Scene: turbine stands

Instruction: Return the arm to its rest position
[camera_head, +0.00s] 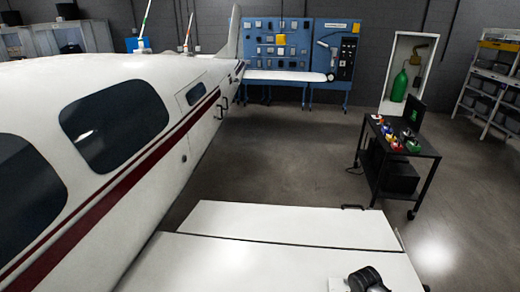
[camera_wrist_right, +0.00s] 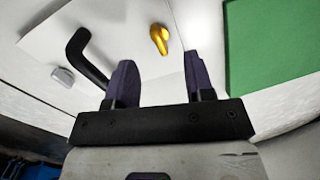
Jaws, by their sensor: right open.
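My right gripper (camera_wrist_right: 158,61) shows in the right wrist view with its two dark purple fingers apart. Nothing is between the fingers. A white surface lies beyond the fingertips, with a gold knob-like piece (camera_wrist_right: 160,39) in line with the gap. The fingers do not visibly touch it. A black bent handle (camera_wrist_right: 85,57) is left of the fingers. My left gripper is not in view. In the head view, a grey and black jointed part shows at the bottom edge, but no gripper fingers show there.
A white aircraft (camera_head: 140,75) fills the left of the head view. White panels (camera_head: 290,222) lie in front. A black cart (camera_head: 405,150) stands right, with open floor around it. A blue tool board (camera_head: 300,50) and shelves (camera_head: 490,85) are behind. A green panel (camera_wrist_right: 270,55) is right in the wrist view.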

